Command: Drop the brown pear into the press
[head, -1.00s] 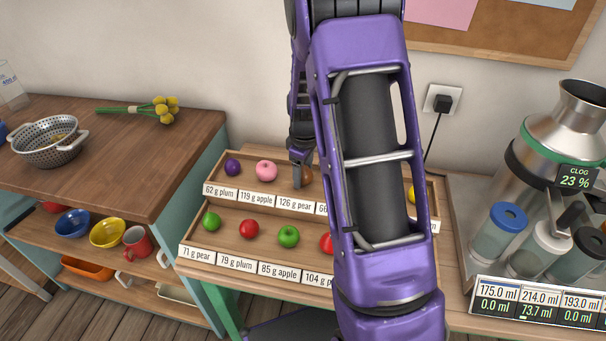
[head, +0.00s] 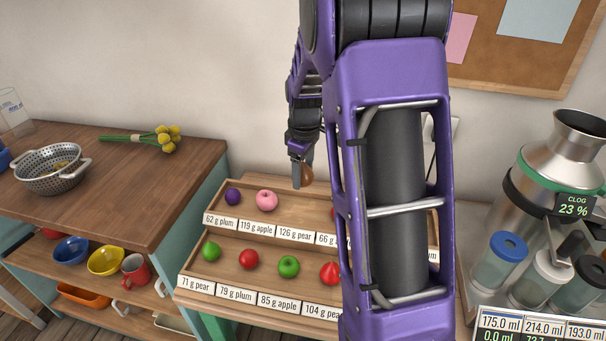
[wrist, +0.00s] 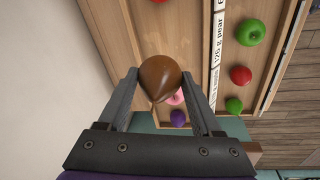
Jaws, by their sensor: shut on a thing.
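My gripper (head: 302,172) is shut on the brown pear (head: 307,175) and holds it above the back row of the fruit rack, over the slot labelled 126 g pear. In the wrist view the brown pear (wrist: 160,77) sits between both fingers of my gripper (wrist: 160,85). The press (head: 548,165) is a steel machine with a green band at the right, with an open funnel mouth (head: 580,121) on top. Its display reads CLOG 23 %. My gripper is far to the left of the press.
The fruit rack (head: 262,235) holds a purple plum (head: 233,196), a pink apple (head: 267,200) and several other fruits. Capped jars (head: 500,260) stand before the press. A colander (head: 50,168) and yellow flowers (head: 165,138) are on the left counter. My arm hides the rack's right part.

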